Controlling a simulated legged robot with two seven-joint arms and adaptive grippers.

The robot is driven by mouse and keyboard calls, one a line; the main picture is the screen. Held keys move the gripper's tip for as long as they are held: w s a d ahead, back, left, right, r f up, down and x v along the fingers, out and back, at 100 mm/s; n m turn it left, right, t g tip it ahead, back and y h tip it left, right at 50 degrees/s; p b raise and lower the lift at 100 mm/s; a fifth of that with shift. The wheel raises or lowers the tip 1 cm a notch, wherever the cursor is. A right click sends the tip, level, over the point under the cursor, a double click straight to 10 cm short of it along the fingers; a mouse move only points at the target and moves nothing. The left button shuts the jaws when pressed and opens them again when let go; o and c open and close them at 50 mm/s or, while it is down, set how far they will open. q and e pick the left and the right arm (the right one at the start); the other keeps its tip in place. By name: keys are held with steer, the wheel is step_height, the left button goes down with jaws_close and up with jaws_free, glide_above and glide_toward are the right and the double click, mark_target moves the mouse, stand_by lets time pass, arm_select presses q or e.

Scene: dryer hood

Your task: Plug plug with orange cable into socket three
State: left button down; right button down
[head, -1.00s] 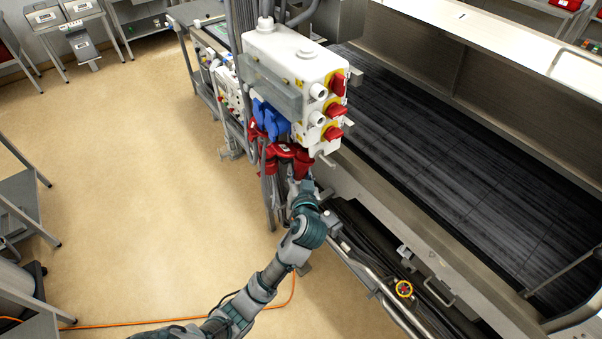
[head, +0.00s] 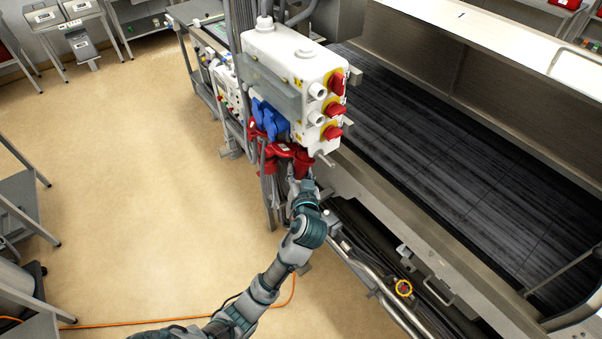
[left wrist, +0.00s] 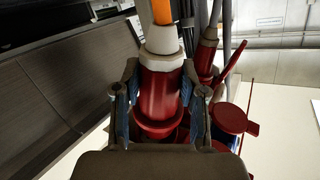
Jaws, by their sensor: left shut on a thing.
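The plug (left wrist: 160,95) is red with a pale collar, and its orange cable (left wrist: 162,12) runs out at the top of the left wrist view. My left gripper (left wrist: 155,115) is shut around the plug, one finger on each side. The plug's front end meets a red socket part (left wrist: 180,137); how deep it sits is hidden. In the head view my left gripper (head: 302,185) is just below the red sockets (head: 303,160) under the white socket box (head: 290,75). I cannot read the socket numbers. My right gripper is not in view.
Another red plug (left wrist: 206,57) with a grey cable sits close to the right, beside an open red lid (left wrist: 230,118). Blue sockets (head: 270,117) and red switches (head: 335,108) are on the box. Pipes (head: 365,270) and a dark belt (head: 450,160) lie right. The floor left is open.

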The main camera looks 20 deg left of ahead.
mark_target(305, 164)
arm_select(q)
steer(key=shift+w+d+r, duration=0.1)
steer(key=shift+w+r, duration=0.05)
steer(key=shift+r, duration=0.4)
steer(key=shift+w+d+r, duration=0.1)
steer(key=shift+r, duration=0.45)
steer(key=shift+w+r, duration=0.1)
steer(key=shift+r, duration=0.2)
steer(key=shift+w+d+r, duration=0.2)
steer(key=shift+r, duration=0.5)
steer(key=c, duration=0.6)
jaws_free()
steer(key=shift+o, duration=0.2)
steer(key=shift+d+f, duration=0.1)
steer(key=shift+s+d, duration=0.15)
steer(key=shift+s, duration=0.2)
steer(key=v, duration=1.1)
